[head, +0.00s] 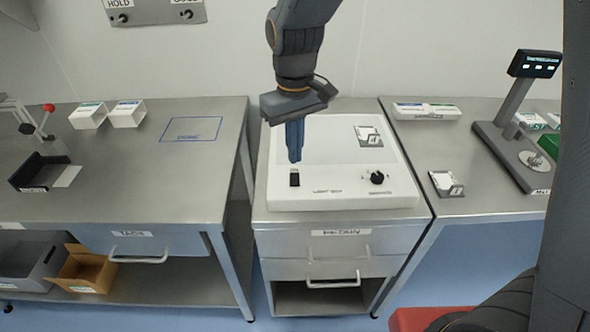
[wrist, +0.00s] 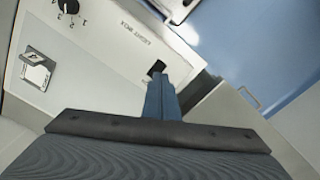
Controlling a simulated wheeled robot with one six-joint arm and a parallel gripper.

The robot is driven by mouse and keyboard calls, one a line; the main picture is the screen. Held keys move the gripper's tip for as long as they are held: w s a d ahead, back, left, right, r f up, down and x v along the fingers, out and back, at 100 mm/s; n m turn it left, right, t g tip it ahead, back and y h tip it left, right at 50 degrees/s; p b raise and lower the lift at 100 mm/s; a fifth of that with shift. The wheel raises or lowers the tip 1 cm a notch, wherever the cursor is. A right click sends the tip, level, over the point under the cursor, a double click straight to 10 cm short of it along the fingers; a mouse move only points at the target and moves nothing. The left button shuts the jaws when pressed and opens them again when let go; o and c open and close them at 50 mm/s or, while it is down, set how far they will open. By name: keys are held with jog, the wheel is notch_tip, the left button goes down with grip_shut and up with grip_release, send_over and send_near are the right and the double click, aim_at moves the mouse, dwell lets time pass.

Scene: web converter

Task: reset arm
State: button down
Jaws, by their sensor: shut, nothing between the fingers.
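My gripper (head: 294,158) hangs from my arm above the white light box (head: 300,202) on the middle bench, with its blue fingers pointing down and closed together. The fingertips are close above the black rocker switch (head: 294,179) at the box's front left; I cannot tell whether they touch it. In the wrist view the shut fingers (wrist: 160,88) reach toward the same switch (wrist: 157,68), partly covering it. A black knob (head: 377,178) is at the box's front right. A small holder with a white card (head: 368,136) lies on the box's panel.
The left bench (head: 150,190) carries white boxes (head: 126,113), a blue-outlined area (head: 191,130) and a black tray (head: 30,175). The right bench (head: 480,204) holds a scale with a display (head: 535,64) and a small card holder (head: 446,184). Drawers (head: 335,250) sit below the light box.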

jog(key=d+f+m+b, duration=0.1)
jog(key=d, duration=0.3)
jog(key=s+d+f+m+b, duration=0.1)
jog(key=d, duration=0.3)
jog(key=d+f+m+b, duration=0.1)
jog(key=d, duration=0.2)
jog(key=shift+s+d+f+t, duration=0.3)
jog(key=shift+s+d+f, duration=0.05)
jog(key=shift+d, duration=0.05)
jog(key=s+d+f+m, duration=0.1)
jog(key=d, duration=0.2)
jog(key=s+d+f+m+b, duration=0.1)
jog(key=s+d, duration=0.1)
jog(key=d, duration=0.1)
jog(key=s+d+f+m+b, duration=0.1)
jog(key=s+d, duration=0.1)
jog(key=d, duration=0.1)
jog(key=shift+s+d+f+m+t, duration=0.25)
jog(key=shift+f+m+t, duration=0.05)
jog(key=shift+t, duration=0.1)
